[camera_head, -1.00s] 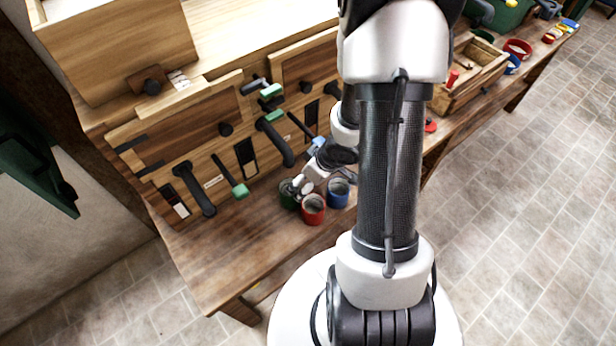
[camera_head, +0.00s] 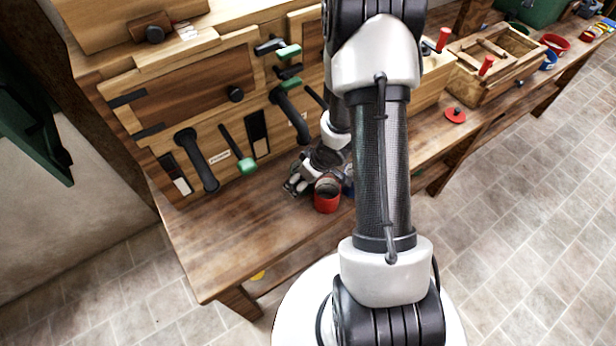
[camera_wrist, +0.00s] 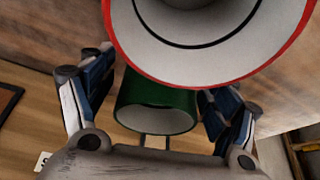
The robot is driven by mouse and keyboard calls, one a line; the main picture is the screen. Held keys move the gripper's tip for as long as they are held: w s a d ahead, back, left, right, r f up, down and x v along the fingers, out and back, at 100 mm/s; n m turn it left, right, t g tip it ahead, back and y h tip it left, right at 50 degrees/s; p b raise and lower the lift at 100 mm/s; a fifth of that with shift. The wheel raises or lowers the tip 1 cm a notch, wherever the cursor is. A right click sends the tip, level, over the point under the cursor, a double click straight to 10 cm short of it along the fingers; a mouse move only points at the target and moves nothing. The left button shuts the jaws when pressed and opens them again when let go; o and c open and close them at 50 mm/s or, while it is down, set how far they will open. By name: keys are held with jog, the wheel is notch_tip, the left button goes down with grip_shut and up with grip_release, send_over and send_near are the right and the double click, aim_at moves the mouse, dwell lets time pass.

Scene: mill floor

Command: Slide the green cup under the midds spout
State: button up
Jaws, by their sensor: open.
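In the wrist view the green cup (camera_wrist: 155,104) lies between the spread fingers of my gripper (camera_wrist: 158,85), with a gap to at least the right finger. In the head view my gripper (camera_head: 298,184) is low over the bench, next to the red cup (camera_head: 327,199), and the green cup is hidden. The red cup's rim (camera_wrist: 150,72) fills the top of the wrist view, very close to the camera. Two black spouts, a left one (camera_head: 198,165) and a right one (camera_head: 291,112), stick out of the wooden mill front. Their labels are too small to read.
A blue cup (camera_head: 348,180) is mostly hidden behind my arm, beside the red cup. Green-tipped levers (camera_head: 246,165) stick out near the spouts. The bench top (camera_head: 225,235) is clear at the front left. A wooden box (camera_head: 500,75) stands at the right.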

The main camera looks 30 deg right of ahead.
jog(key=shift+f, duration=0.15)
jog(key=shift+c, duration=0.5)
jog(key=c, duration=1.2)
jog(key=shift+w, duration=0.1)
jog(key=shift+w+d, duration=0.25)
jog(key=shift+w, duration=0.05)
jog(key=shift+w+d, duration=0.4)
jog(key=shift+d, duration=0.05)
jog(key=o, duration=0.9)
jog(key=shift+c, duration=0.2)
jog(key=shift+o, duration=1.4)
jog(key=shift+w+d, duration=0.2)
jog(key=shift+w, duration=0.05)
jog(key=shift+o, duration=0.8)
jog(key=shift+a, duration=0.1)
